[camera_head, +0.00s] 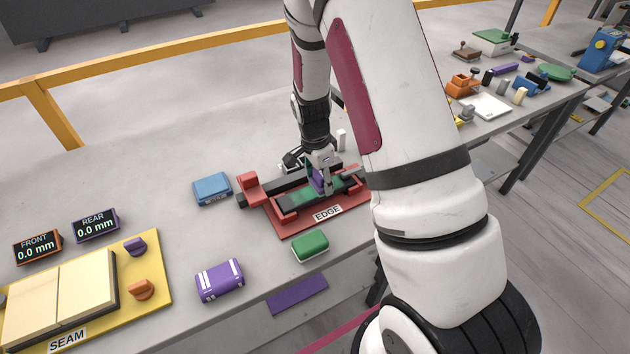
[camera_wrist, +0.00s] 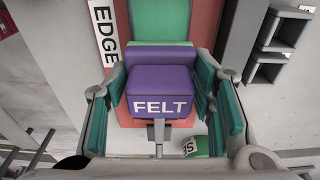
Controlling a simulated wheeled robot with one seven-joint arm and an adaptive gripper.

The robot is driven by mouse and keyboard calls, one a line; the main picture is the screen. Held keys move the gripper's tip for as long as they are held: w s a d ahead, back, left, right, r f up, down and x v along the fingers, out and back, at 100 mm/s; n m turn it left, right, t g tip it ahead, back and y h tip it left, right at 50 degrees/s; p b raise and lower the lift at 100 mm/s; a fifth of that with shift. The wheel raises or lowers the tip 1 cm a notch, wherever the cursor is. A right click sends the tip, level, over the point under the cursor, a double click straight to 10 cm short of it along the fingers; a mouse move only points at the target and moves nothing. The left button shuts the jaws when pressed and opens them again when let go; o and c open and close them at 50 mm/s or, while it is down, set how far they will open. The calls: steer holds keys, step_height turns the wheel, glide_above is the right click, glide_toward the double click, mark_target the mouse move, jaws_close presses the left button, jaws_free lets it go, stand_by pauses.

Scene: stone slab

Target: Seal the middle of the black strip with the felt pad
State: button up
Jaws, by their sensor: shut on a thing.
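My gripper (camera_head: 321,170) is shut on the purple felt pad (camera_head: 318,182), which sits between its fingers over the red fixture (camera_head: 283,226) labelled EDGE. In the wrist view the pad (camera_wrist: 160,84), marked FELT, shows between the two fingers, in front of a green slab (camera_wrist: 160,27). In the head view the green slab (camera_head: 303,198) lies in the fixture. A dark bar (camera_head: 265,192) runs along its back; I cannot tell whether this is the black strip. Whether the pad touches the slab is unclear. My gripper and the pad hide the slab's middle.
A blue block (camera_head: 212,188) stands left of the fixture. A green block (camera_head: 310,245) and a purple striped block (camera_head: 220,280) stand in front. A yellow SEAM board (camera_head: 150,264) lies far left, near FRONT (camera_head: 37,246) and REAR (camera_head: 96,225) displays reading 0.0 mm.

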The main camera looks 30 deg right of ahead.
mark_target(304, 196)
steer(key=shift+d, duration=1.6)
steer(key=shift+f, duration=0.1)
steer(key=shift+a, duration=0.1)
steer(key=shift+a, duration=0.4)
steer(key=shift+a+r, duration=0.2)
steer(key=shift+a, duration=2.35)
steer(key=shift+a+f, duration=0.15)
steer(key=shift+a, duration=1.3)
steer(key=shift+r+p, duration=1.3)
steer(key=shift+r, duration=1.75)
